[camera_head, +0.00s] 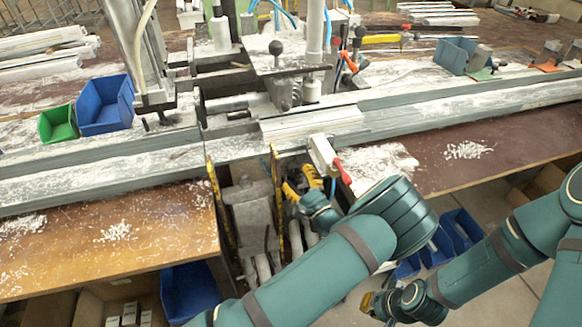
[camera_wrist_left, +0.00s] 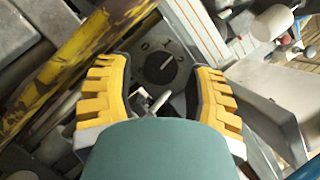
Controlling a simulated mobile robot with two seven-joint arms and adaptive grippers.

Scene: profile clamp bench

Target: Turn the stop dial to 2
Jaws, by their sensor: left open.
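The stop dial (camera_wrist_left: 160,70) is a dark round knob on a grey plate with the marks 0, 1 and 2 in the left wrist view. A small light line on the knob points up and to the right, toward the side of 1 and 2; its exact setting is too small to tell. My left gripper (camera_wrist_left: 161,82) is open, with its yellow fingers on either side of the dial; I cannot tell whether they touch it. In the head view, my left gripper (camera_head: 299,187) is below the bench's front rail, and the dial is hidden. My right gripper (camera_head: 367,302) is low, away from the bench.
A yellow-edged post (camera_wrist_left: 75,60) stands close to my left gripper. A clamp lever with a red handle (camera_head: 342,171) sticks out just above it. A long profile rail (camera_head: 100,170) runs along the bench. Blue (camera_head: 105,105) and green (camera_head: 58,123) bins stand at the left.

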